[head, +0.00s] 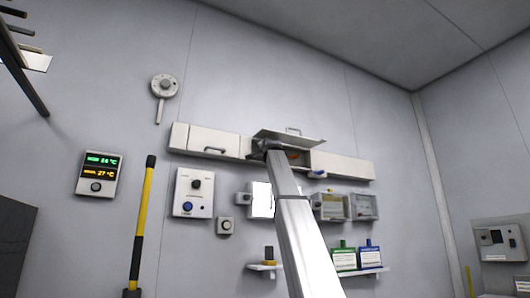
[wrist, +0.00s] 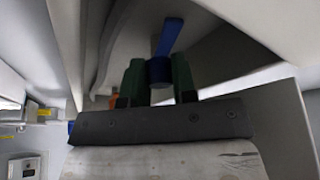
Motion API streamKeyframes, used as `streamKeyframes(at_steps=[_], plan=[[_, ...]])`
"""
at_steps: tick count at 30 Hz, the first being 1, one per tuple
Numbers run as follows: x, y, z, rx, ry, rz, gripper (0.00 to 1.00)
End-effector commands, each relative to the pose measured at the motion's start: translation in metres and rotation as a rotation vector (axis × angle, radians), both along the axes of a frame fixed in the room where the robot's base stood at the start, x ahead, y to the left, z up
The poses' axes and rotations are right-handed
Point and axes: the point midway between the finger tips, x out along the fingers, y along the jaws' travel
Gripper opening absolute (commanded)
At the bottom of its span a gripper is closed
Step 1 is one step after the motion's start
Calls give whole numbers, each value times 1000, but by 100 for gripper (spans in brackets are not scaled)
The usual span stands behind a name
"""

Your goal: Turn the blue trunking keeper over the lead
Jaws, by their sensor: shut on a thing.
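The blue trunking keeper (wrist: 167,38) shows in the wrist view as a blue tab on a round blue knob. My gripper (wrist: 158,80) has its two green fingers shut on the knob, one on each side. A bit of orange (wrist: 113,101), perhaps the lead, shows left of the fingers. In the head view the white trunking (head: 342,164) runs along the wall, with its middle lid (head: 290,138) raised. Orange (head: 294,155) shows inside the opening. My arm covers the keeper and gripper there. Whether the keeper lies over the lead cannot be told.
A small blue-ended part (head: 317,174) sticks out below the trunking, right of my arm. Wall boxes (head: 328,206) and a shelf (head: 372,271) with green and blue bottles sit below. A yellow-black pole (head: 145,215) stands left. The raised lid is close above my gripper.

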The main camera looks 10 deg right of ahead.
Motion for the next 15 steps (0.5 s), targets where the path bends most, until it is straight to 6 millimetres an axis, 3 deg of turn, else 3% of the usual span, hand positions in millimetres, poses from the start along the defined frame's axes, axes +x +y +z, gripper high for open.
streamKeyframes(at_steps=[15], plan=[[-1, -1, -1, -424, -139, 1, 2]])
